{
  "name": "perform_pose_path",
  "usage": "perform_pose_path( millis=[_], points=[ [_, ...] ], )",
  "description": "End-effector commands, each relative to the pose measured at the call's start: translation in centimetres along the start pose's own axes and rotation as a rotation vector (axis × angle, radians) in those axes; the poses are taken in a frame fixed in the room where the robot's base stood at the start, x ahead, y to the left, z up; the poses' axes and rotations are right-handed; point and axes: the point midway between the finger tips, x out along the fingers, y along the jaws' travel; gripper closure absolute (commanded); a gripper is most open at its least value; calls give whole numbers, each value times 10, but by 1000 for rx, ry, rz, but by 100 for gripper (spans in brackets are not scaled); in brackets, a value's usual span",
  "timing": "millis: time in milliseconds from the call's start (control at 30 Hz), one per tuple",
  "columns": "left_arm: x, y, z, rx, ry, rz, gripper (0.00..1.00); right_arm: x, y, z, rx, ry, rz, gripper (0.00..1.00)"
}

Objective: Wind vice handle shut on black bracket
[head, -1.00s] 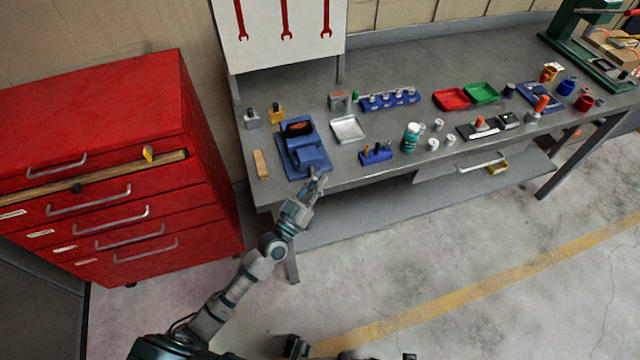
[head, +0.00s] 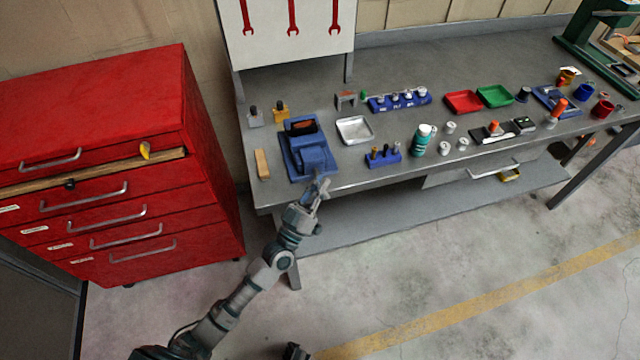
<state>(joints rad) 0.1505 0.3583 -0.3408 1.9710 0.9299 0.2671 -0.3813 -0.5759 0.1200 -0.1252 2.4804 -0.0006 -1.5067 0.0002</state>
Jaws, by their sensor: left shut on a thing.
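The blue vice (head: 311,160) stands near the left end of the grey workbench, close to its front edge. A dark piece with an orange-brown patch (head: 301,127) shows between or behind its jaws; I cannot tell if it is the black bracket. My left gripper (head: 319,188) is at the front of the vice, at the bench edge. It is shut on what I take to be the vice handle, which its fingers mostly hide. My right gripper is not clearly in view; a small dark part of mine (head: 296,351) shows at the bottom edge.
A wooden block (head: 262,164) lies left of the vice. A silver tray (head: 355,130) and a blue holder (head: 383,155) with small tools stand to its right. A red drawer cabinet (head: 120,160) stands left of the bench. The floor in front is clear.

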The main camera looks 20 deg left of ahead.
Motion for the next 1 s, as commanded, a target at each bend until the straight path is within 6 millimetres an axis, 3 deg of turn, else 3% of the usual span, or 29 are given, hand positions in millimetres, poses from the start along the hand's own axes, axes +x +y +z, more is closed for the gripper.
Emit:
perform_pose_path(
  millis=[133, 200, 267, 667, 1000],
  points=[
    [-2, 0, 5, -1, -11, -1, 100, 1, 0, 0, 0, -1, 0, 60],
    [-2, 0, 5, -1, -11, -1, 77, 1, 0, 0, 0, -1, 0, 60],
    [-2, 0, 4, -1, -10, -1, 63, 1, 0, 0, 0, -1, 0, 60],
    [-9, 0, 2, 1, -6, 0, 63, 0, 0, 0, 0, 1, -1, 60],
    [-80, -1, 4, 0, -12, 0, 63, 0, 0, 0, 0, 0, -1, 60]
  ],
)
